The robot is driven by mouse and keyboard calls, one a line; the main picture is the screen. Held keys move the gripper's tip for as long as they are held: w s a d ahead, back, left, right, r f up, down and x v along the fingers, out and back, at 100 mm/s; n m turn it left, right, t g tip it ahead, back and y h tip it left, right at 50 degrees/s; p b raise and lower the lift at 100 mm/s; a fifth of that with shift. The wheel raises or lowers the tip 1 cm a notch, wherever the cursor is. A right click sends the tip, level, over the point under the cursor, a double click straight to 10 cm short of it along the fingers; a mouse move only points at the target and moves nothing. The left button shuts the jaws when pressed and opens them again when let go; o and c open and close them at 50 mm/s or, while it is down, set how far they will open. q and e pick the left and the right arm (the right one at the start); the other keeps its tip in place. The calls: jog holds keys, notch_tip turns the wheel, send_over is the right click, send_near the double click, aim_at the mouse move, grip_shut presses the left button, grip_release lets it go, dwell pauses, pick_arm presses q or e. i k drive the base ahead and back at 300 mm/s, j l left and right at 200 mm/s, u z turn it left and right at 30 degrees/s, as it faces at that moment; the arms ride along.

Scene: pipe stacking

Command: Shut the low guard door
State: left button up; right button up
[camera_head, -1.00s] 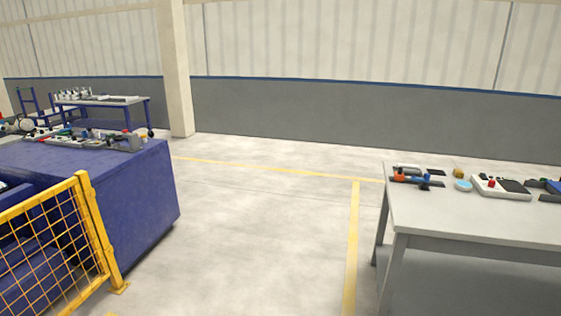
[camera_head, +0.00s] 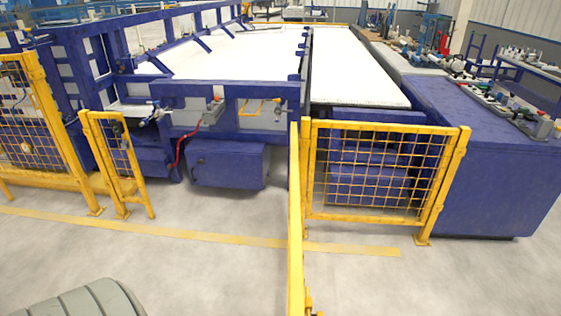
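The low guard door (camera_head: 295,225) is a yellow framed panel seen almost edge-on. It stands open, swung out toward me from the left end of a fixed yellow mesh fence panel (camera_head: 372,172). A small yellow fitting shows low on its near end, at the bottom edge of the picture. The doorway gap lies between this door's far end and a short yellow mesh panel (camera_head: 118,165) on the left. Neither of my grippers is in view.
Behind the gap stands a large blue machine (camera_head: 225,165) with a white bed. A taller yellow fence (camera_head: 35,115) stands at far left. A yellow floor line (camera_head: 200,233) crosses the doorway.

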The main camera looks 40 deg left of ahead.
aim_at(297, 303)
jog(key=i+l+u, duration=0.15)
jog(key=u, duration=0.25)
jog(key=i+l+u, duration=0.1)
jog(key=l+u, duration=0.3)
jog(key=i+l+u, duration=0.1)
jog(key=l+u, duration=0.15)
jog(key=u, duration=0.2)
jog(key=l+u, duration=0.4)
